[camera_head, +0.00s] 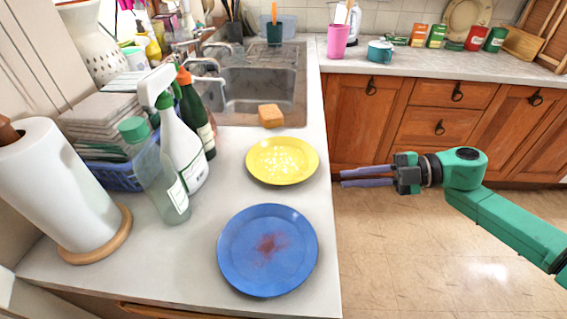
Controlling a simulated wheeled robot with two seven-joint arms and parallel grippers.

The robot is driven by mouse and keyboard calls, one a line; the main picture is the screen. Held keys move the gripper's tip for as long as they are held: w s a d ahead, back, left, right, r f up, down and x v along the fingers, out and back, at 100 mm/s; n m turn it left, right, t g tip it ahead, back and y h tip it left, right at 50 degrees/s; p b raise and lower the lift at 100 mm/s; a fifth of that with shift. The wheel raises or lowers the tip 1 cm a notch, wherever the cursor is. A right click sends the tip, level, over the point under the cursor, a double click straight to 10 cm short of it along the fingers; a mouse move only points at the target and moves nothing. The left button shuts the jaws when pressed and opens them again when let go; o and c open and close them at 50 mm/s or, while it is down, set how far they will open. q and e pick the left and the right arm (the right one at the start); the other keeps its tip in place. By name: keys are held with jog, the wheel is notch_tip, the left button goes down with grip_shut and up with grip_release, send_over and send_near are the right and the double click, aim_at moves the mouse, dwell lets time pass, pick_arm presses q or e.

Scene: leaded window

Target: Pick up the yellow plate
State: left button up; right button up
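The yellow plate (282,177) lies flat on the counter, just in front of the sink, with pale specks on its middle. My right gripper (342,178) comes in from the right, with its two fingers pointing left toward the plate. The fingertips look a little apart, with nothing between them. They appear beyond the counter's right edge, to the right of the plate and not touching it. My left gripper is not in view.
A blue plate (240,264) with a reddish stain lies in front of the yellow one. A spray bottle (183,145), a clear bottle (158,180) and a paper towel roll (50,185) stand to the left. A sponge (271,116) sits by the sink (262,88). Open floor (420,245) lies at right.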

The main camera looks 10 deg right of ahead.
jog(key=p, duration=0.1)
send_near(286, 182)
jog(key=x, duration=0.2)
jog(key=shift+a, duration=0.3)
jog(key=p+x, duration=0.2)
jog(key=x, duration=0.3)
jog(key=shift+w+a+f, duration=0.15)
jog(key=shift+a+f, duration=0.1)
jog(key=shift+a, duration=0.05)
grip_shut()
jog(key=shift+r, duration=0.1)
dwell(0.6)
